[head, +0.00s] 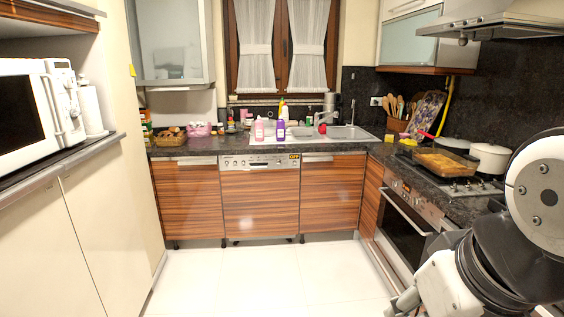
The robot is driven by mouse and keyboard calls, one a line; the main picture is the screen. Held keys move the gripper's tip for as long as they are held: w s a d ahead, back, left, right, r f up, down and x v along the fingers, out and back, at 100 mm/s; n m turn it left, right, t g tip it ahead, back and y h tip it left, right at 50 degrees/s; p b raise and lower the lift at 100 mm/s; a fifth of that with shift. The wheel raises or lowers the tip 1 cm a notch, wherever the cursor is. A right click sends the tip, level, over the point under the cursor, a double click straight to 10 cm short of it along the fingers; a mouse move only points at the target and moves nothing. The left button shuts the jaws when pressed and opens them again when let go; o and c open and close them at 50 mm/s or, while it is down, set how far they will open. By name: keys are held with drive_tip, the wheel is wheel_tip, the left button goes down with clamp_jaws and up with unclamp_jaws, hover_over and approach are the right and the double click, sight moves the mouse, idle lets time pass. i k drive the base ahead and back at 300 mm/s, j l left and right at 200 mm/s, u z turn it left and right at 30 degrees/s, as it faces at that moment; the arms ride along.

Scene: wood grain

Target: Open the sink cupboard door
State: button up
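The sink (348,132) is set in the dark counter along the back wall. Below it is a shut cupboard door (332,197) with striped brown wood grain. A pale metal handle strip (317,158) runs along the door's top left. To its left is a dishwasher (260,200) with a matching front and a silver control panel. My arm fills the lower right corner; my gripper's fingers do not show.
The pale tiled floor (262,280) in front of the doors is clear. An oven (405,230) with a bar handle stands at the right, below a hob with a glass dish (445,163).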

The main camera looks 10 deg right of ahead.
sight(331, 182)
drive_tip(key=i, duration=1.2)
drive_tip(key=i+j, duration=0.1)
drive_tip(key=i, duration=1.05)
drive_tip(key=i+z, duration=0.1)
drive_tip(key=i, duration=1.1)
drive_tip(key=j, duration=0.05)
